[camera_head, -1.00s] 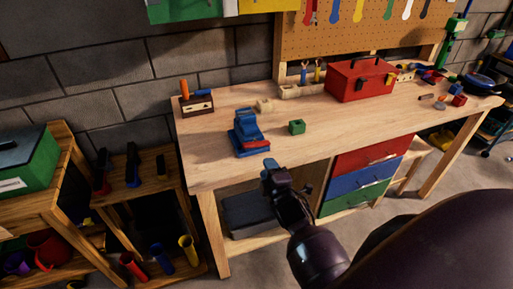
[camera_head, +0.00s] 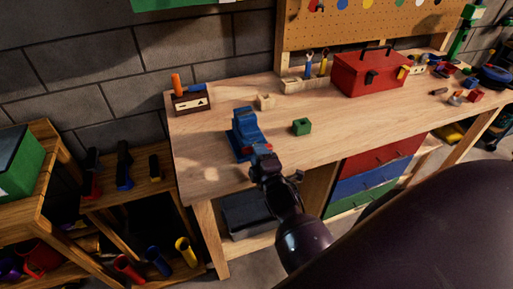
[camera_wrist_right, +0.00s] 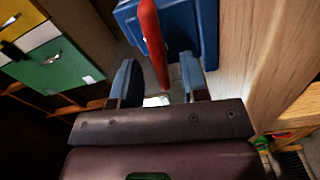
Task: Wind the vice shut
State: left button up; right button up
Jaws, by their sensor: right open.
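The blue vice (camera_head: 243,127) stands at the front edge of the wooden workbench, left of its middle. In the right wrist view its blue body (camera_wrist_right: 195,30) fills the top, and a red handle (camera_wrist_right: 153,45) hangs down from it. My right gripper (camera_head: 262,150) is at the front of the vice. In the right wrist view my right gripper (camera_wrist_right: 158,82) is open, with the lower end of the red handle between or just above its two blue fingers. I cannot tell whether they touch. The vice jaws' gap is not clear. My left gripper is not in view.
A green block (camera_head: 302,127) sits on the workbench (camera_head: 350,130) right of the vice. A beige block (camera_head: 265,101) and a wooden box (camera_head: 191,102) stand behind it. A red toolbox (camera_head: 369,75) is at the back. Shelves (camera_head: 120,195) stand at the left.

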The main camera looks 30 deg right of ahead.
jog(key=shift+w, duration=0.4)
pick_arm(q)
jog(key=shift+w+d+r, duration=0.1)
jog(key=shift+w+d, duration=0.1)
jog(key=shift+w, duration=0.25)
